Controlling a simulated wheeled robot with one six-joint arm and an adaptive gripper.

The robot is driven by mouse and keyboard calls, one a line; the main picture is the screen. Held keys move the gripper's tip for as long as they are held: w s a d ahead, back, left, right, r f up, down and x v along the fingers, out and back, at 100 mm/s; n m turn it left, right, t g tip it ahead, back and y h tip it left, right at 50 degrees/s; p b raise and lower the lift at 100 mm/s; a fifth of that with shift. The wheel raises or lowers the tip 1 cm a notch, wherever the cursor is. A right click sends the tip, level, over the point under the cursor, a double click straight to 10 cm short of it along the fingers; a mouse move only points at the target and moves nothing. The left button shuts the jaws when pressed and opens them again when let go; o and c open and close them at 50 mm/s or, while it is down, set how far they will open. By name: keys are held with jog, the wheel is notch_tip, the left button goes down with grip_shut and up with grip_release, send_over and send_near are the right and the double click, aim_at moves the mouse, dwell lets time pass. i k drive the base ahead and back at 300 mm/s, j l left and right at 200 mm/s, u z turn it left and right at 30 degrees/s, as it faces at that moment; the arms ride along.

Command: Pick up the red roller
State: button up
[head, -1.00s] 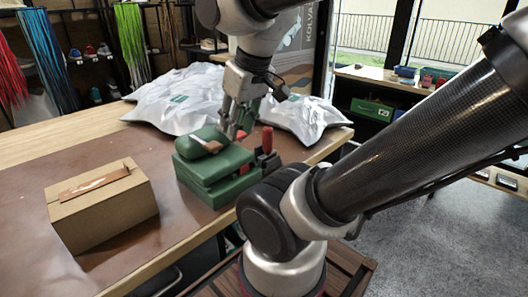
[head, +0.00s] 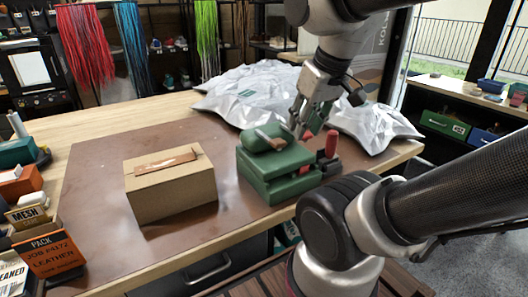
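A red upright handle-like piece (head: 331,145) stands in a dark holder at the right side of a green block (head: 272,178). A second, smaller red piece (head: 307,135) shows at my gripper's fingertips. I cannot tell which of the two is the roller. My gripper (head: 302,122) points down over the back right of the green block, just left of the upright red piece. The fingers partly hide what is behind them, so I cannot tell whether they hold the smaller red piece. A rounded green piece with a brown part (head: 266,137) lies on the block.
A cardboard box (head: 170,190) stands left of the block on a brown mat (head: 95,180). Crumpled silver bags (head: 240,95) lie behind, close to my gripper. Small labelled boxes (head: 52,252) stand at the table's left. The mat between them and the cardboard box is clear.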

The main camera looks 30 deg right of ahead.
aim_at(332, 140)
jog(key=k+j+z, duration=0.15)
jog(key=z, duration=0.25)
jog(key=k+j+z, duration=0.25)
jog(key=z, duration=0.15)
jog(key=k+j+z, duration=0.2)
jog(key=z, duration=0.2)
